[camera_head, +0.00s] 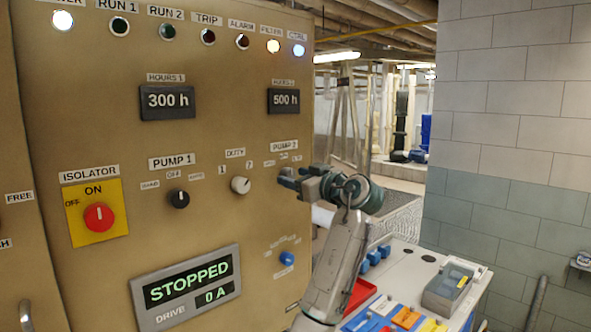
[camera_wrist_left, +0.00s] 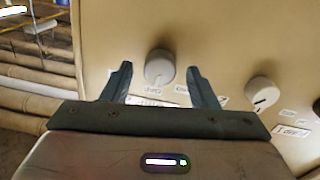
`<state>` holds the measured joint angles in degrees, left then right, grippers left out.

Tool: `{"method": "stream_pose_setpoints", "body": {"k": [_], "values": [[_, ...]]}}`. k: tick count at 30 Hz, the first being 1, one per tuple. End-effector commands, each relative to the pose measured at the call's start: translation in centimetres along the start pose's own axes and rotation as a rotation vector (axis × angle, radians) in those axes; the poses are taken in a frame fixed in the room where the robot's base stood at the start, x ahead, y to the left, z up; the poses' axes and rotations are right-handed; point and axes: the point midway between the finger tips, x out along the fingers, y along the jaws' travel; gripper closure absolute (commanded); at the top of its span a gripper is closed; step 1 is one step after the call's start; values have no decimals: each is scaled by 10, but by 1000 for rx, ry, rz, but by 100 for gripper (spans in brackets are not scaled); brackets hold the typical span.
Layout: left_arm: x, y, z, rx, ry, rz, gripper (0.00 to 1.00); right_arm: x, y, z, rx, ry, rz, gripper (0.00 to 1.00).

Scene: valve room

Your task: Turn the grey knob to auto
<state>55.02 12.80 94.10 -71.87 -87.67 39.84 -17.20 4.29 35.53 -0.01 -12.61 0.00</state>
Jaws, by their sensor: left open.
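The grey knob (camera_wrist_left: 160,67) is on the tan panel under the PUMP 2 label (camera_head: 284,146). In the left wrist view it sits between the two fingertips of my left gripper (camera_wrist_left: 159,78), with a gap visible on each side. My left gripper (camera_head: 286,178) is open at the panel's right side in the head view and hides the knob there. Small position labels (camera_head: 283,160) show above the gripper, too small to read surely. The knob's pointer setting is unclear. My right gripper is not in view.
The light DUTY knob (camera_head: 240,184) is left of my gripper and also shows in the left wrist view (camera_wrist_left: 262,92). The black PUMP 1 knob (camera_head: 178,198), red ISOLATOR switch (camera_head: 99,217) and blue knob (camera_head: 287,258) are nearby. A cluttered bench (camera_head: 470,291) stands right.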

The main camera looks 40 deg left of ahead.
Motion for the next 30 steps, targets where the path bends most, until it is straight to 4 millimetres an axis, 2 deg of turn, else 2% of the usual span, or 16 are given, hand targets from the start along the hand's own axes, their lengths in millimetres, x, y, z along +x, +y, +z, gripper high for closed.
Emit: {"method": "stream_pose_setpoints", "body": {"k": [11, 15, 18, 30], "values": [[6, 0, 0, -1, -1, 1, 48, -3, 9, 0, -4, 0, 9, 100], [6, 0, 0, -1, -1, 1, 76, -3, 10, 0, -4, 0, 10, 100], [6, 0, 0, -1, -1, 1, 91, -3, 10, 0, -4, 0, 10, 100], [6, 0, 2, 81, -2, 1, 91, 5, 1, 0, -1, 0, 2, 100]]}}
